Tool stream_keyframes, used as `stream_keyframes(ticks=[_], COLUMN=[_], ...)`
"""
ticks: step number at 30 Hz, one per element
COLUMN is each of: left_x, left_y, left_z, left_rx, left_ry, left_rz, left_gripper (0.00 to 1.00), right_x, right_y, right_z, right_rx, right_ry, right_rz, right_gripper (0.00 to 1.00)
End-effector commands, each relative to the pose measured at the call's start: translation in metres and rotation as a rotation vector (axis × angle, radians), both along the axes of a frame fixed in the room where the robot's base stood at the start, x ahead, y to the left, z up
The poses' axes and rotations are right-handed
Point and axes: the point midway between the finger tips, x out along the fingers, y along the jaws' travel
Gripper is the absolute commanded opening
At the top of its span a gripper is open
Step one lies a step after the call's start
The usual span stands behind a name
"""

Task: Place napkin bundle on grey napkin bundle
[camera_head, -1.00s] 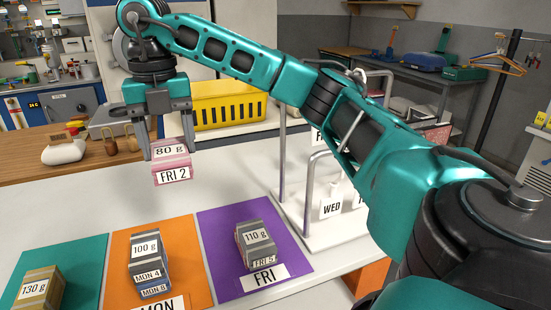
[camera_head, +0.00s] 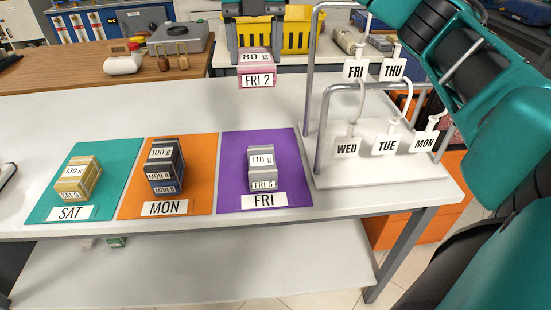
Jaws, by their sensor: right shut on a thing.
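My right gripper (camera_head: 256,50) is at the top of the view, its two fingers shut on the pink napkin bundle (camera_head: 257,70), marked "80 g" and "FRI 2". The pink bundle hangs in the air, beyond and above the purple mat (camera_head: 234,150). The grey napkin bundle (camera_head: 262,169), marked "110 g" and "FRI 5", stands on the purple mat behind the "FRI" label. The two bundles are clearly apart. The upper part of my right gripper is cut off by the top edge. My left gripper is not in view.
Left of the purple mat, dark bundles (camera_head: 164,166) are stacked on the orange mat (camera_head: 198,180), and a yellow bundle (camera_head: 78,178) stands on the teal mat (camera_head: 113,158). A white rack with day tags (camera_head: 347,149) stands right of the purple mat. A yellow crate (camera_head: 297,30) is behind.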

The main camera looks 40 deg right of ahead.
Motion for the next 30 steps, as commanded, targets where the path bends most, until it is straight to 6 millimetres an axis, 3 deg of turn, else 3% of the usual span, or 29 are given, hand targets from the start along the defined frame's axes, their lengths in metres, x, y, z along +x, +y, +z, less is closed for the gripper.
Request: stream_keyframes(ticks=[5, 8, 15, 21, 30], left_x=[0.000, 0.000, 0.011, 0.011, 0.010], left_y=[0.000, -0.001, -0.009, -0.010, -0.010], left_z=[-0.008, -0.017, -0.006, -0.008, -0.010], left_rx=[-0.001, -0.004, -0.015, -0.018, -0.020], left_ry=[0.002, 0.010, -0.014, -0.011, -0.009], left_rz=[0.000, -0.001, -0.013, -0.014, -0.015], left_gripper=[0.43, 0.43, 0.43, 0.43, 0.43], right_x=[0.000, 0.000, -0.001, 0.000, 0.000], right_y=[0.000, 0.000, -0.001, -0.001, 0.000], right_z=[-0.016, -0.041, -0.101, -0.144, -0.169], right_rx=[0.000, 0.000, -0.002, -0.001, -0.001], right_ry=[0.004, 0.004, 0.005, 0.003, 0.002], right_rz=[0.001, 0.001, 0.000, -0.001, 0.000], right_gripper=[0.34, 0.34, 0.34, 0.34, 0.34])
